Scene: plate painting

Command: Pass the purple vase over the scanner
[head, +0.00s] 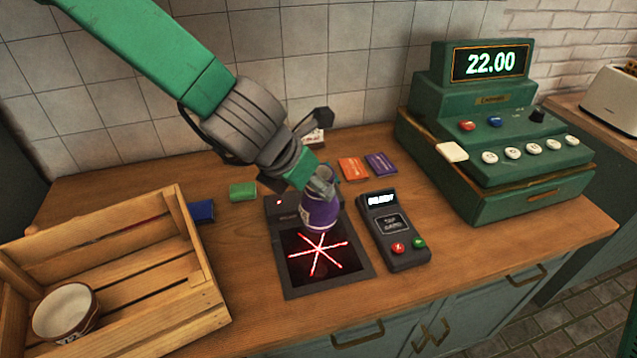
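The purple vase (320,214) is at the end of my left arm, above the upper part of the scanner (318,272). My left gripper (318,180) is at the vase's top and appears shut on it. The fingertips are partly hidden behind the wrist and vase. The scanner is a flat dark pad with a glowing red star of lines on its glass. I cannot tell the exact gap between vase and glass. My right gripper is not in view.
A card reader (393,230) stands right of the scanner, and a green cash register (490,140) reading 22.00 is behind it. A wooden crate (120,240) holding a bowl (66,313) is at left. Small coloured boxes (352,168) lie at the back.

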